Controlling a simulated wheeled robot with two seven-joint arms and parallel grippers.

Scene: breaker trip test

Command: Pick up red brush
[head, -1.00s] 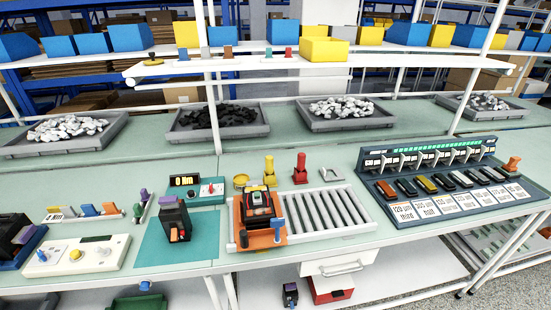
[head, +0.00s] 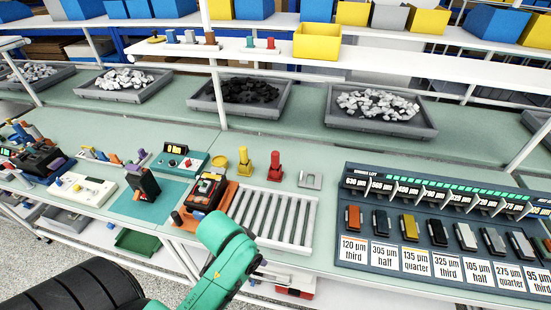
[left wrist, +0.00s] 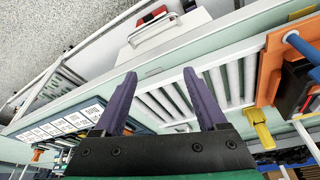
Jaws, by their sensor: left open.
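The red brush (head: 275,166) seems to be the red upright piece on the table behind the roller rack; it stands beside a similar yellow one (head: 244,161). I cannot make out bristles. The yellow one seems to show in the left wrist view (left wrist: 263,133), where I cannot make out the red one. My left gripper (left wrist: 160,86) has two purple fingers spread apart with nothing between them, over the roller rack's side of the table. In the head view a green arm link shows at the bottom, but no fingers. My right gripper is in neither view.
The roller rack (head: 312,222) lies in front of the red piece. An orange stand with a black device (head: 205,194) is at its left, a grey bracket (head: 310,179) to the right. A dark labelled panel (head: 440,262) fills the right. Trays of pieces stand behind.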

